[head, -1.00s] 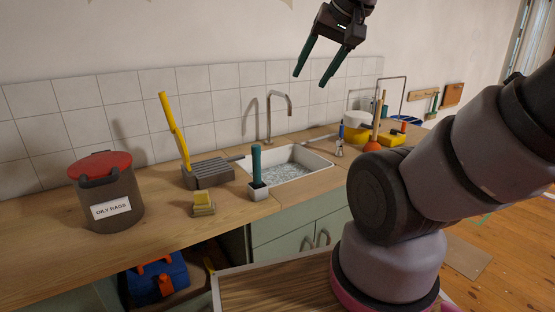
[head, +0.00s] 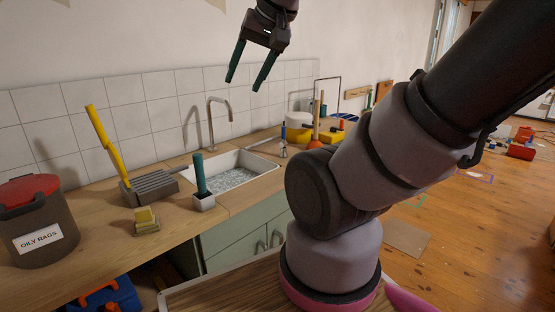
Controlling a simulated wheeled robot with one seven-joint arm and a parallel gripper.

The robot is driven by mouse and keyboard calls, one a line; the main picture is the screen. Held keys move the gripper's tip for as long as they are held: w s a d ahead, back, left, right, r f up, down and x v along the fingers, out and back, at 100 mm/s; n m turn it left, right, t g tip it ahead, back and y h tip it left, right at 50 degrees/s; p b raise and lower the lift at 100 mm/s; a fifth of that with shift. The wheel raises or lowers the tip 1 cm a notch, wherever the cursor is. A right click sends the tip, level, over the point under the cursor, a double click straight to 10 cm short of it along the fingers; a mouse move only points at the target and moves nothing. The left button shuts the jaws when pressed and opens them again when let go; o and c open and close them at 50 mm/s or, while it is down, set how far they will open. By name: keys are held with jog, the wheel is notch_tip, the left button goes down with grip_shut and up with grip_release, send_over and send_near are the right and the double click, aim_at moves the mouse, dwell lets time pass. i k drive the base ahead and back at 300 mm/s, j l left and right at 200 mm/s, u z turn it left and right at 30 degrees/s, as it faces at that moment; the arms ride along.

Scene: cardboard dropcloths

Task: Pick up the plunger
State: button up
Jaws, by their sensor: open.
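The plunger has an orange cup (head: 315,144) and an upright wooden handle (head: 316,112). It stands on the counter to the right of the sink, and my arm hides part of the area in front of it. My gripper (head: 246,85) is open and empty. It hangs in the air, above and to the left of the plunger in the picture, with its two green fingers pointing down in front of the tiled wall.
The sink (head: 262,163) and its tap (head: 211,115) are left of the plunger. A yellow item (head: 333,136) and a white-and-yellow container (head: 298,121) stand close to it. A teal-handled tool (head: 199,174), a grey rack (head: 150,187) and an oily-rags bin (head: 38,218) are further left.

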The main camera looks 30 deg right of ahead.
aim_at(314, 143)
jog(key=i+l+u, duration=0.1)
jog(key=l, duration=0.55)
jog(key=i+l+u, duration=0.1)
jog(key=l, duration=0.5)
jog(key=i+l+u, duration=0.1)
jog(key=i+l, duration=0.15)
jog(key=l, duration=0.4)
jog(key=i+l+u, duration=0.1)
jog(key=l, duration=1.25)
jog(key=i+u, duration=0.05)
